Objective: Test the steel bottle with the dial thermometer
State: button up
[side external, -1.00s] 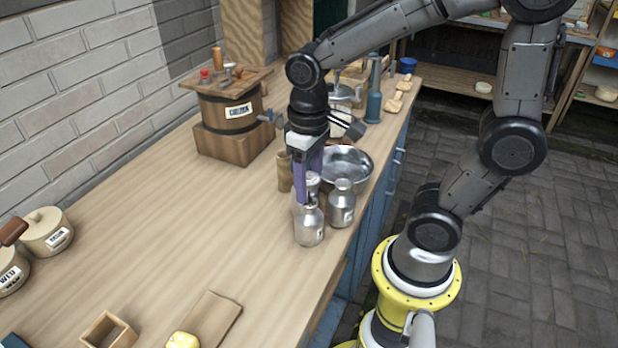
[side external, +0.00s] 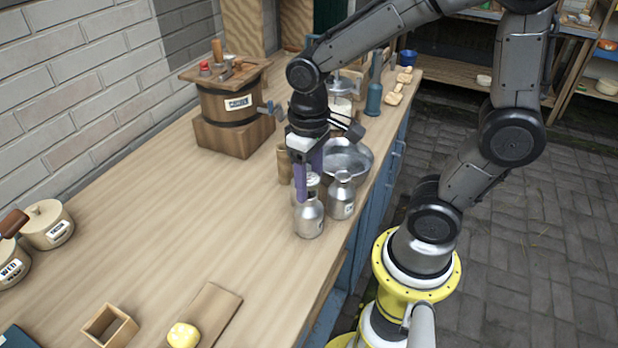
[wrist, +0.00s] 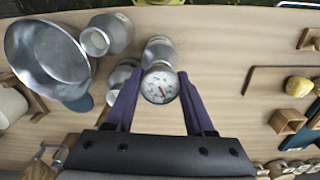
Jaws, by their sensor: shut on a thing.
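A round white dial thermometer (wrist: 160,87) with a red needle sits face up between the purple fingers of my gripper (wrist: 160,100), which is shut on it. In the side view my gripper (side external: 305,185) points down over the steel bottles. The nearest steel bottle (side external: 309,218) is beside the fingertips; it appears just beyond the dial in the wrist view (wrist: 160,52). A second steel bottle (side external: 342,198) stands to its right. A third metal vessel (wrist: 122,75) is partly hidden by the left finger. The thermometer's stem is hidden, so I cannot tell whether it is inside a bottle.
A steel bowl (side external: 348,158) stands close behind the bottles. A wooden cup (side external: 284,165) and the churn (side external: 232,115) are further back. Lidded crocks (side external: 47,225), an open wooden box (side external: 110,326) and a board (side external: 213,310) lie nearer. The middle of the bench is clear.

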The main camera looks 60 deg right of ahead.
jog(key=shift+f, duration=1.2)
dwell(0.5)
jog(key=o, duration=1.1)
jog(key=c, duration=0.3)
jog(key=shift+r, duration=0.15)
jog(key=shift+c, duration=0.2)
jog(key=shift+r, duration=2.45)
jog(key=o, duration=0.6)
jog(key=shift+c, duration=0.2)
